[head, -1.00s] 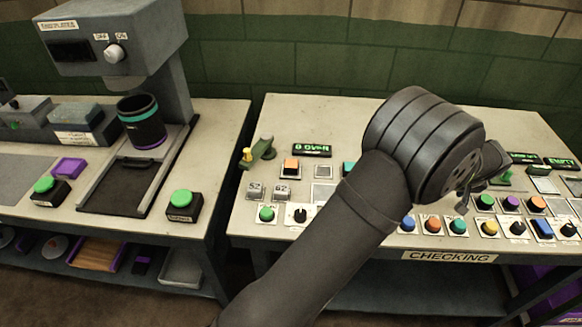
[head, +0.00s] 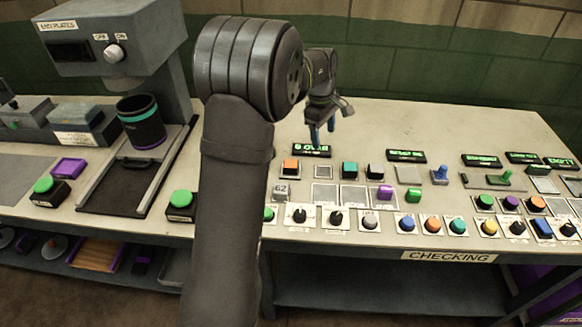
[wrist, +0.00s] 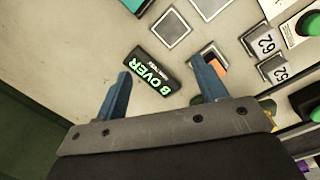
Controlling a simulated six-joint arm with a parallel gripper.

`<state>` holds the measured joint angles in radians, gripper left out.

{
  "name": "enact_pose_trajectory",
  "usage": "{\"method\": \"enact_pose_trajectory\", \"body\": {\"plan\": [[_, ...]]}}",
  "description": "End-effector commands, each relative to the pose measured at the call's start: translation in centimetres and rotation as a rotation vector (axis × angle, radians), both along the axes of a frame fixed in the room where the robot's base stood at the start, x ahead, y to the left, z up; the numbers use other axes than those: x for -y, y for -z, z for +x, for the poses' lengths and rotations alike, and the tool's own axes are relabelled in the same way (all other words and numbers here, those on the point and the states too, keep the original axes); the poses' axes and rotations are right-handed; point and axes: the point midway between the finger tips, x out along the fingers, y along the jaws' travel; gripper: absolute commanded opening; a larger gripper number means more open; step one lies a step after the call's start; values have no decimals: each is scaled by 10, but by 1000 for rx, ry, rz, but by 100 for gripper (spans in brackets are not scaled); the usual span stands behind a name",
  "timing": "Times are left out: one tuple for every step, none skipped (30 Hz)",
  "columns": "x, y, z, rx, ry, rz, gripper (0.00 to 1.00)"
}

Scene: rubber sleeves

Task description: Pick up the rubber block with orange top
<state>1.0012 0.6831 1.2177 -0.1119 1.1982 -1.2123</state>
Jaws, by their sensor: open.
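The rubber block with orange top (head: 291,166) sits on a square plate on the checking bench, in the left part of the panel. In the wrist view the orange-topped block (wrist: 217,66) is partly hidden behind the right finger. My gripper (head: 321,136) is open and empty, with blue fingers pointing down near the "8 OVER" display, behind and to the right of the block. In the wrist view the gripper's fingers (wrist: 162,72) stand apart with the display between them.
The "8 OVER" display (head: 311,150) is close under the fingers. Tiles marked 62 (wrist: 267,43) and 52 (wrist: 280,73) lie beside the orange block. The bench behind the displays is mostly clear.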

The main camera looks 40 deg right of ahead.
Motion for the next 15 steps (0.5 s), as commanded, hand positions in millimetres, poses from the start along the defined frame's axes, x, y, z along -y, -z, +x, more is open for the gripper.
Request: {"method": "enact_pose_trajectory", "body": {"plan": [[-22,-10,22,-38,-82,-9,65],[-33,-15,31,-64,-128,-13,65],[-48,-21,43,-98,-186,-21,65],[-59,-26,50,-122,-227,-26,65],[-70,-31,58,-145,-266,-32,65],[-83,-37,66,-176,-315,-40,65],[-92,-41,72,-196,-348,-48,65],[-100,-45,77,-214,-378,-54,65],[-110,-50,83,-237,-413,-62,65],[-116,-53,86,-251,-437,-67,65],[-122,-56,89,-265,-456,-72,65],[-128,-59,92,-279,-477,-78,65],[-132,-61,94,-288,-490,-82,65],[-135,-62,96,-295,-500,-85,65],[-137,-63,97,-302,-510,-87,65]]}}
